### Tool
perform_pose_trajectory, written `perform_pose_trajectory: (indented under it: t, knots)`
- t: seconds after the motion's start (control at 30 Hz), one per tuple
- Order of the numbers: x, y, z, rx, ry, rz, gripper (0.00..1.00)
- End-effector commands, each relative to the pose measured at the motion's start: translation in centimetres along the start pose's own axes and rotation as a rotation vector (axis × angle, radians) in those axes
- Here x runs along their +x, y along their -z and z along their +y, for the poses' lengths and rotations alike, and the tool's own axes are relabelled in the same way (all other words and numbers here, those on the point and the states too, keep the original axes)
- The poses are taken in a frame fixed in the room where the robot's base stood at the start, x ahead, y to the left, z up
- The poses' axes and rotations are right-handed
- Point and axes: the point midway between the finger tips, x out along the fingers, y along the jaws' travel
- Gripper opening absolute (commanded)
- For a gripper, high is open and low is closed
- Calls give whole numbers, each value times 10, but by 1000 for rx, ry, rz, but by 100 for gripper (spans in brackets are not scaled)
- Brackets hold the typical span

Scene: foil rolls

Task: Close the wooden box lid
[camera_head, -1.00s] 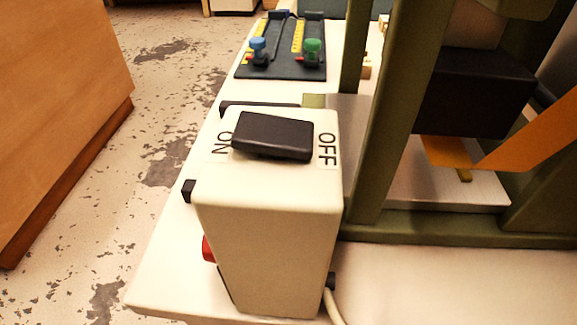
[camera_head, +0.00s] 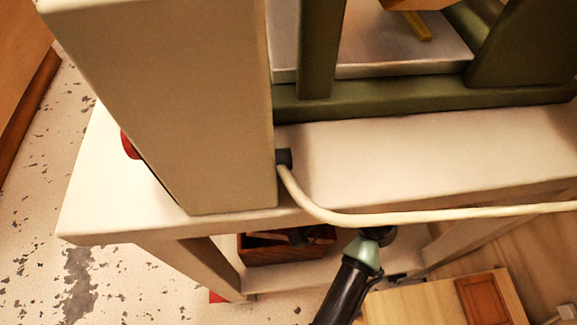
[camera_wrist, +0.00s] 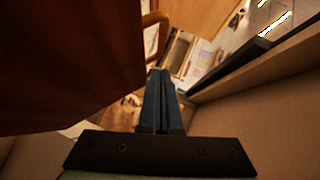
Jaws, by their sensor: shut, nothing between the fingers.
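A reddish-brown wooden box (camera_head: 285,254) sits on the lower shelf under the white table in the head view. Its top is partly hidden by the table edge, and dark things show at its opening. I cannot tell how its lid stands. In the wrist view my gripper (camera_wrist: 158,75) is shut and empty, its two dark fingers side by side. A large reddish-brown surface (camera_wrist: 70,60) fills the upper left of that view, close beside the fingers. I cannot tell whether it is the box lid or whether the fingers touch it.
The white table (camera_head: 420,165) carries a tall beige switch housing (camera_head: 170,100), a green frame (camera_head: 420,95) and a pale cable (camera_head: 400,217). A black rod-like part with a pale green collar shows below. A light wooden piece with a reddish panel (camera_head: 482,298) stands at lower right.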

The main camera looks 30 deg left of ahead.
Motion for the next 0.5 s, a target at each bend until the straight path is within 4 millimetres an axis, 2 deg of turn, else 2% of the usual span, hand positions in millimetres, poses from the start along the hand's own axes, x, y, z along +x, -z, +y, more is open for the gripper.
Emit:
perform_pose_trajectory:
  t: [0.03,0.2,0.5]
  knots:
    - [7,-10,4,1,-1,-2,0]
    - [19,-22,2,1,-1,-1,0]
    - [22,-25,0,2,-1,1,0]
